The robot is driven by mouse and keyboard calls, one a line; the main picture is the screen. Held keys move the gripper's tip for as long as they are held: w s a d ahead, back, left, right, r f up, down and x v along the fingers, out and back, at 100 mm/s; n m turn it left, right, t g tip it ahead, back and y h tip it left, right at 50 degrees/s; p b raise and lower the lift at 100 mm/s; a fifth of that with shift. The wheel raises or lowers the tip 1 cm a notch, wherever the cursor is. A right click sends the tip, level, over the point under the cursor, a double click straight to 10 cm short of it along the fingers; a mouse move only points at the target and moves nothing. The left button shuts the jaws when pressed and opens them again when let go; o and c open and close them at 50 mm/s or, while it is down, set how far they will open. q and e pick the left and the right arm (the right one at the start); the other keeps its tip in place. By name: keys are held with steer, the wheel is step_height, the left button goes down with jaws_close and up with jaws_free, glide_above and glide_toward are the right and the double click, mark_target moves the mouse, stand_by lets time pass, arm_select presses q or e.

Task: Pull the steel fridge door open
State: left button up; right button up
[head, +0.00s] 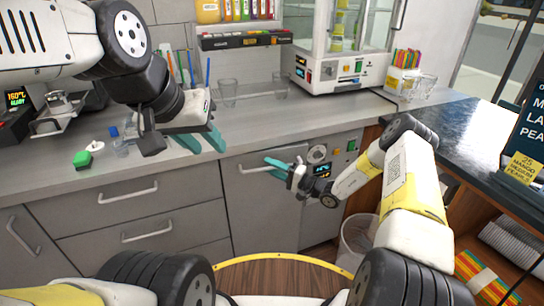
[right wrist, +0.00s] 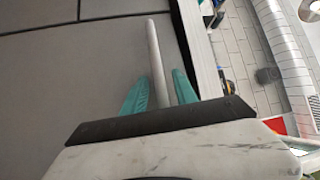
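The steel fridge door (head: 258,215) is a grey panel under the counter and looks shut. Its bar handle (head: 250,170) runs sideways near the top edge. My right gripper (head: 276,166) is at the right end of this handle. In the right wrist view the handle bar (right wrist: 155,45) passes between the teal fingers of my right gripper (right wrist: 160,88), with a narrow gap seen on each side. My left gripper (head: 202,141) is open and empty above the counter's front edge, its teal fingers apart.
Grey drawers (head: 130,210) lie left of the door, and a control panel (head: 325,170) lies right of it. A clear bin (head: 357,240) stands on the floor near my right arm.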

steer(key=s+d+f+t, duration=0.1)
steer(key=s+d, duration=0.4)
steer(key=d, duration=0.1)
steer(key=shift+m, duration=0.3)
steer(key=shift+w+x, duration=0.2)
steer(key=shift+x, duration=3.7)
steer(key=shift+f, duration=0.2)
jaws_close()
